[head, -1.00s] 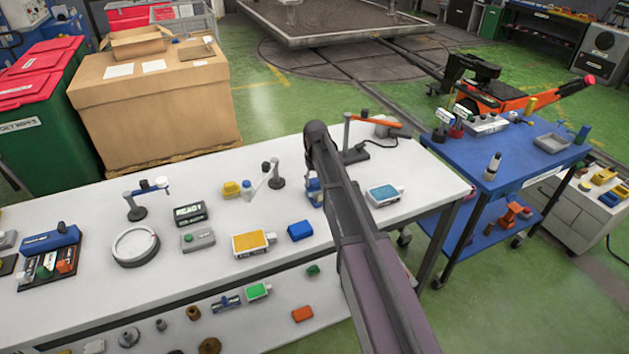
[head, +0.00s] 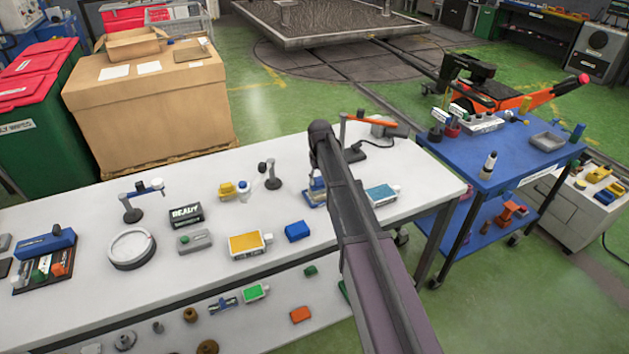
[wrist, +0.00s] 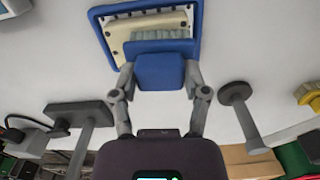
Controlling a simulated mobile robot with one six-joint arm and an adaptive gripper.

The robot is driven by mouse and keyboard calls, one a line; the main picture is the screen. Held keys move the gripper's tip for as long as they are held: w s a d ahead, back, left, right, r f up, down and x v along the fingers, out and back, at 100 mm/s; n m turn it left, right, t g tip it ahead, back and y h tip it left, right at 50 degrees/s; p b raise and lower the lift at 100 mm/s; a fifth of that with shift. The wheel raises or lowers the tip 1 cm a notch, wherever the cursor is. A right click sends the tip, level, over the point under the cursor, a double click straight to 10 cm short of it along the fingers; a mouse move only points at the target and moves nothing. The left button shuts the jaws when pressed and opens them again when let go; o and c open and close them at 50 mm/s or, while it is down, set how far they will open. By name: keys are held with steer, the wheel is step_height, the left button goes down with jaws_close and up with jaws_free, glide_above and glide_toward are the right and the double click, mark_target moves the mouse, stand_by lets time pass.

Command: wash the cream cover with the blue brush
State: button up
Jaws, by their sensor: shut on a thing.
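In the wrist view my gripper (wrist: 160,85) is shut on the blue brush (wrist: 160,71). Its pale bristles (wrist: 160,34) are over the lower part of the cream cover (wrist: 128,30) and appear to touch it. The cover lies inside a blue-rimmed tray (wrist: 97,13) on the white bench. In the head view my arm hides the gripper and most of the tray; only a bit of blue and pale tray or brush shows left of the arm.
On the white bench (head: 75,278), a dark stand (head: 268,176) stands left of the tray, and an orange-armed stand (head: 345,140) stands behind it. A cyan-topped box (head: 384,194) is close right of my arm. A blue block (head: 297,231) lies in front.

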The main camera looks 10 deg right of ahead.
steer(key=shift+w+d, duration=0.2)
steer(key=shift+d, duration=0.45)
steer(key=shift+w+d, duration=0.3)
steer(key=shift+d, duration=0.7)
steer(key=shift+w+d, duration=0.25)
steer(key=shift+d, duration=0.75)
steer(key=shift+s+a+f, duration=0.1)
steer(key=shift+s+a, duration=0.1)
steer(key=shift+a, duration=0.5)
steer(key=shift+s+a+r, duration=0.1)
steer(key=shift+s+a, duration=0.15)
steer(key=shift+a, duration=0.4)
steer(key=shift+s+a+f, duration=0.1)
steer(key=shift+s+a, duration=0.1)
steer(key=shift+a, duration=0.5)
steer(key=shift+a, duration=0.1)
steer(key=shift+s+a, duration=0.3)
steer(key=shift+a, duration=0.65)
steer(key=shift+s+a, duration=0.25)
steer(key=shift+a, duration=0.7)
steer(key=shift+r, duration=0.2)
step_height(320, 180, up, 6)
steer(key=p, duration=0.6)
steer(key=shift+f, duration=0.1)
